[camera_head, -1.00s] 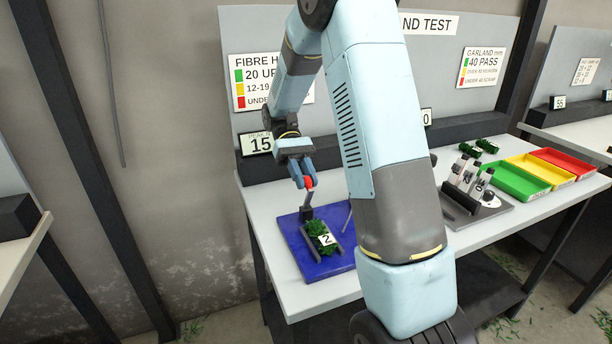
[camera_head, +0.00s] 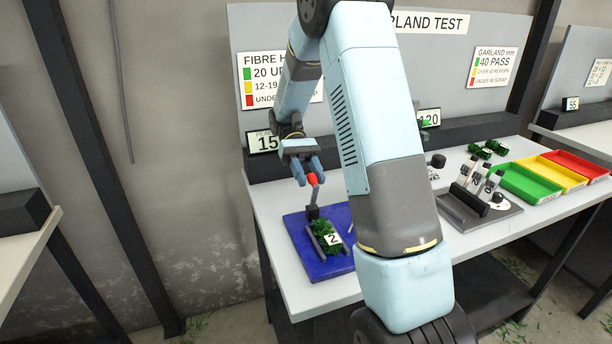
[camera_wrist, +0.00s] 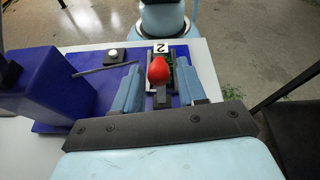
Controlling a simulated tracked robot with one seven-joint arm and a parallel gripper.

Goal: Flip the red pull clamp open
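The red clamp knob (camera_head: 312,179) tops an upright grey lever (camera_head: 313,198) on the blue board (camera_head: 302,262). My gripper (camera_head: 309,177) is at the knob, pointing down. In the wrist view, the red knob (camera_wrist: 158,70) sits between the two blue fingers of my gripper (camera_wrist: 160,88), nearer the left one. The fingers are apart, with a gap visible beside the knob; contact is not clear. A green garland piece (camera_head: 324,238) with a white tag "2" lies in a grey holder on the board, in front of the lever.
A thin grey rod (camera_wrist: 105,68) and a blue block (camera_wrist: 45,88) stand left of the fingers in the wrist view. Green (camera_head: 530,183), yellow (camera_head: 552,173) and red trays (camera_head: 577,165) and a grey fixture (camera_head: 480,208) are on the table's right. My arm hides the middle.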

